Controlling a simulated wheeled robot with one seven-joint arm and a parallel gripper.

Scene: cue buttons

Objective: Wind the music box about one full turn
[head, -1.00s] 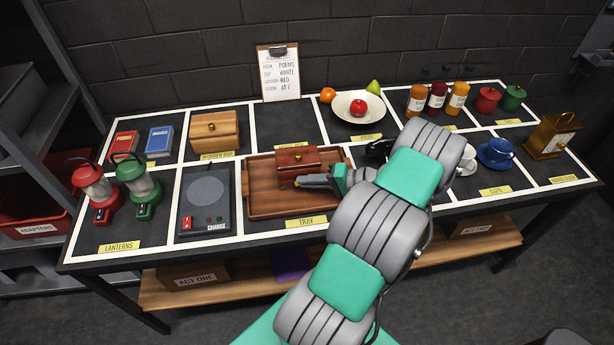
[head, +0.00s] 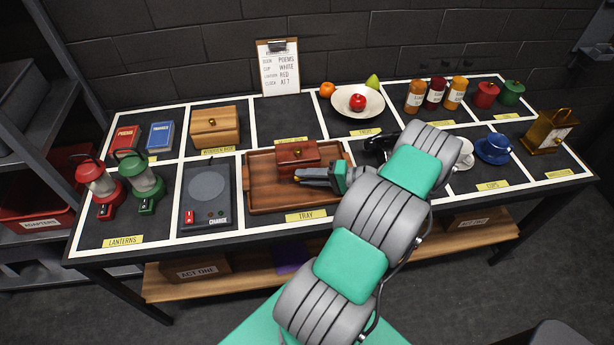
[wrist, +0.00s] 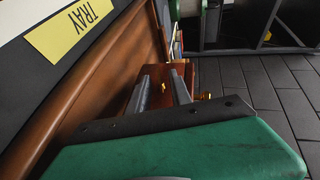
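The music box (head: 297,153) is a red-brown wooden box with a gold knob on its lid. It stands on the wooden tray (head: 265,203). My gripper (head: 299,176) is at the box's near side, coming from the right. In the wrist view its two fingers (wrist: 162,91) are apart, with a small gold part (wrist: 164,85), which looks like the winding key, in the gap between them. I see space on both sides of that part. The lid knob (wrist: 207,95) shows just right of the fingers. The key is hard to make out in the head view.
A charger pad (head: 207,192) and lanterns (head: 143,180) are left of the tray. A wooden box (head: 215,128) and a fruit plate (head: 343,103) stand behind. Cups (head: 493,148) and a brass clock (head: 548,132) are to the right. The tray's left part is bare.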

